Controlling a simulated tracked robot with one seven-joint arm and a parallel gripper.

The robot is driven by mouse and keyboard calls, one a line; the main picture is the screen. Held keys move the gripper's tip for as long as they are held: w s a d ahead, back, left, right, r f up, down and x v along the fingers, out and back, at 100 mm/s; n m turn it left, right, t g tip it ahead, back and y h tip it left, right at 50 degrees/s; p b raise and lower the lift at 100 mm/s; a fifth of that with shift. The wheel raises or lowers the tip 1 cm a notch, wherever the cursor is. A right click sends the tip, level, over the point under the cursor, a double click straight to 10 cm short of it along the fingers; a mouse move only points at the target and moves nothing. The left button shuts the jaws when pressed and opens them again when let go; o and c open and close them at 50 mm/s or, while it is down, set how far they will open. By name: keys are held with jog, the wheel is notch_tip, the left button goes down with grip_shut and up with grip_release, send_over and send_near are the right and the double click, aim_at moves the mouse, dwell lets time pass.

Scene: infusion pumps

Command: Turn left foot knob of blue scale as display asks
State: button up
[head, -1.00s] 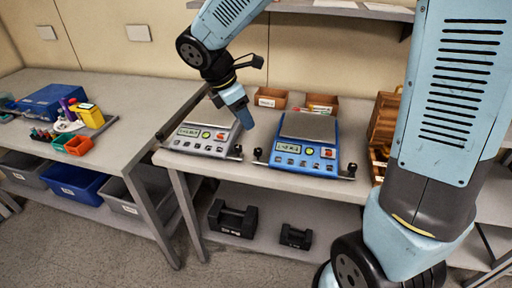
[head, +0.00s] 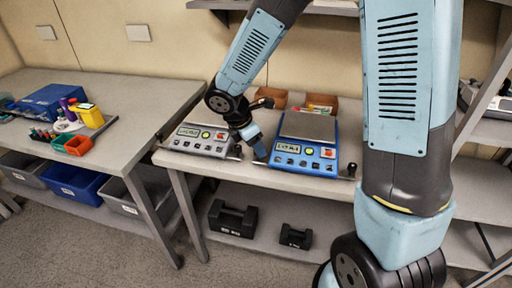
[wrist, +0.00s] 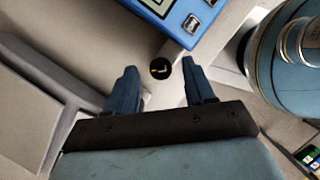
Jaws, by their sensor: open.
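The blue scale (head: 306,158) stands on the workbench, with a grey pan, a small display (head: 288,148) too small to read and several buttons. Its right foot knob (head: 352,168) is black. Its left foot knob is hidden by my gripper (head: 259,150) in the head view. In the wrist view, the round black left knob (wrist: 160,69) with a yellow mark shows beside the blue scale's corner (wrist: 176,14). My gripper (wrist: 159,74) is open, and the knob appears between its two blue fingertips. I cannot tell whether they touch it.
A grey scale (head: 196,139) stands close left of my gripper. Small brown bins (head: 321,103) sit behind the blue scale. Black weights (head: 233,218) lie on the lower shelf. A side table (head: 90,100) with a blue box stands at left.

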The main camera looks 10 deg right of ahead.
jog(key=shift+w+d+f, duration=0.1)
jog(key=shift+d+f, duration=0.15)
jog(key=shift+f, duration=0.35)
jog(key=shift+c, duration=0.3)
grip_shut()
jog(key=shift+w+r+m, duration=0.1)
jog(key=shift+m, duration=0.4)
